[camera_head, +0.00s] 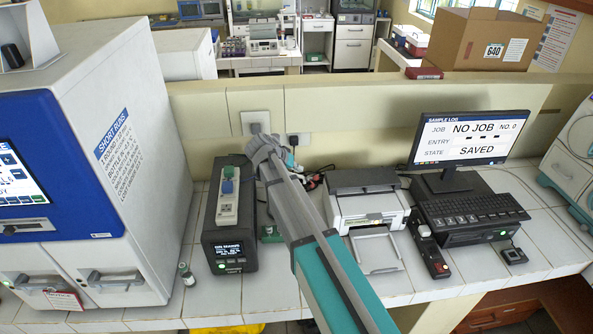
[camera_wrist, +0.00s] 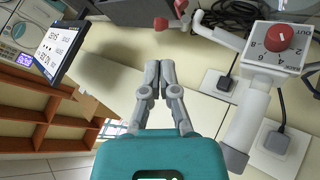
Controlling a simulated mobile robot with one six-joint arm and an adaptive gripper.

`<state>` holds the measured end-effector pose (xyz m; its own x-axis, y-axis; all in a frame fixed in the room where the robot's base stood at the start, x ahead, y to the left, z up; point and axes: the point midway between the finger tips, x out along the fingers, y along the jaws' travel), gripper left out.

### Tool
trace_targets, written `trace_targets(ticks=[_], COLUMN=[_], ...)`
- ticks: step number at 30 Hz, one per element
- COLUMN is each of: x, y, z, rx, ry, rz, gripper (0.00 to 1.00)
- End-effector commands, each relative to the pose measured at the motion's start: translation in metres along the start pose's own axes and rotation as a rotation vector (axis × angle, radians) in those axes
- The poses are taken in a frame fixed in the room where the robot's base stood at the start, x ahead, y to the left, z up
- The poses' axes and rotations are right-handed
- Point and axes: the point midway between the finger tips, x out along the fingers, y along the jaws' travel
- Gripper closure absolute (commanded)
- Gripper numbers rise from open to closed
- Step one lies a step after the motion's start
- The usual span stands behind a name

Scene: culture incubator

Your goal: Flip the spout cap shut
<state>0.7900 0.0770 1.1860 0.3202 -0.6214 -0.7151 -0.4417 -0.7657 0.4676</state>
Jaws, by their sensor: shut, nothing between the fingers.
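In the wrist view a white dispenser head (camera_wrist: 262,45) with a red numbered dial stands at the right. Whether this cap is open or shut is too small to tell. My gripper (camera_wrist: 159,68) is shut and empty, with its fingertips apart from the red part and below it in the picture. In the head view my arm hides most of the dispenser, and the fingers cannot be made out.
A black power unit (camera_head: 228,255) stands left of my arm in the head view. A printer (camera_head: 365,205), a monitor (camera_head: 466,140) and a keyboard (camera_head: 470,207) stand at the right. Cables and wall sockets (camera_head: 255,122) lie behind. A large blue-fronted incubator (camera_head: 125,120) fills the left.

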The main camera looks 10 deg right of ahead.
Motion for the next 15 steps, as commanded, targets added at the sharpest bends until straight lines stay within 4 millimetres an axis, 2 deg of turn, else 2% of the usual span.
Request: trace_targets(ticks=[1, 15], x=[0.009, 0.059], y=[-0.002, -0.002], z=[0.002, 0.002], rx=[0.000, 0.000], ry=[-0.001, -0.001], rz=[0.000, 0.001], gripper=[1.00, 1.00])
